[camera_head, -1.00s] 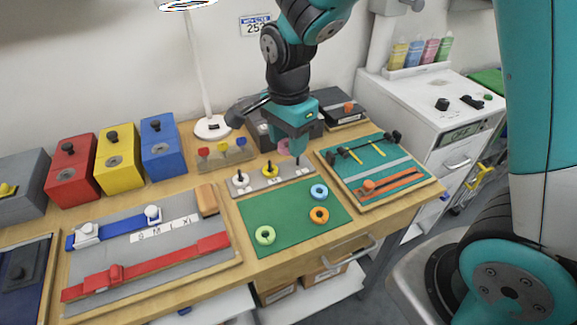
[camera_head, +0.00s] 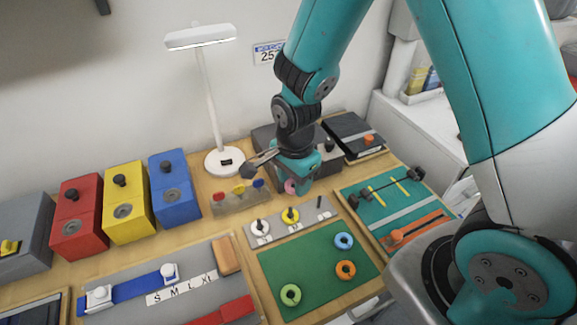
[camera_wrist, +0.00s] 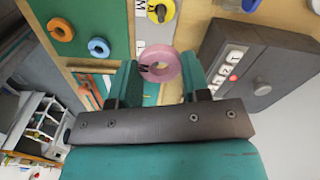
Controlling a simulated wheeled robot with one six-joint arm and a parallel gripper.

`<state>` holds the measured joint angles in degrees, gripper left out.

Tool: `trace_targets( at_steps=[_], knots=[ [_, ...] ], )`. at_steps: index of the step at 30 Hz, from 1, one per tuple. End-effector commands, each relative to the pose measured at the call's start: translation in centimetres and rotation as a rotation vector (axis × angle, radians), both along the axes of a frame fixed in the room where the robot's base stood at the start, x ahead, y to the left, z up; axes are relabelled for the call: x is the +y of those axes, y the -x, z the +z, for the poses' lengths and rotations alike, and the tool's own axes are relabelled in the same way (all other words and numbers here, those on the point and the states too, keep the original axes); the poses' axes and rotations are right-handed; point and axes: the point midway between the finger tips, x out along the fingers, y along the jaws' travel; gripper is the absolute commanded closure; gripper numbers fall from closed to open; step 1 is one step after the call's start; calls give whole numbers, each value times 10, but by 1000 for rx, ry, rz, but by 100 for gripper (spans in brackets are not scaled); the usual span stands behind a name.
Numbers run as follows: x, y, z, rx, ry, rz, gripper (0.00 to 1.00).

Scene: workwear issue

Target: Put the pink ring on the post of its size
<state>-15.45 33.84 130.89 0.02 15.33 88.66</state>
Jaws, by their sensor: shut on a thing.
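My gripper (camera_head: 293,184) is shut on the pink ring (camera_head: 290,187). In the wrist view the ring (camera_wrist: 160,62) is between the fingertips, its hole facing the camera. In the head view it hangs behind and left of the bare dark post (camera_head: 319,203), apart from it. This post is at the right end of the grey post board (camera_head: 305,221). A white ring (camera_head: 259,227) is around the left post, and a yellow ring (camera_head: 290,215) around the middle post.
A green mat (camera_head: 310,268) in front holds blue (camera_head: 343,241), orange (camera_head: 345,270) and green (camera_head: 290,295) rings. A coloured peg block (camera_head: 236,200) and a white lamp (camera_head: 224,160) stand left of my gripper. A dark box (camera_head: 268,136) is close behind it.

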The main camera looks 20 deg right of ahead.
Motion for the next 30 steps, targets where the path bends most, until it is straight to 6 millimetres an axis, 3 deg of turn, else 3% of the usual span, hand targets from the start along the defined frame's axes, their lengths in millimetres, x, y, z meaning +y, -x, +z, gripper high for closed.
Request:
trace_targets(
  at_steps=[6,18,30],
  knots=[
    [12,0,-16,-1,0,22,78],
    [13,0,-54,-1,0,24,78],
    [12,-1,-60,-1,0,22,78]
  ],
)
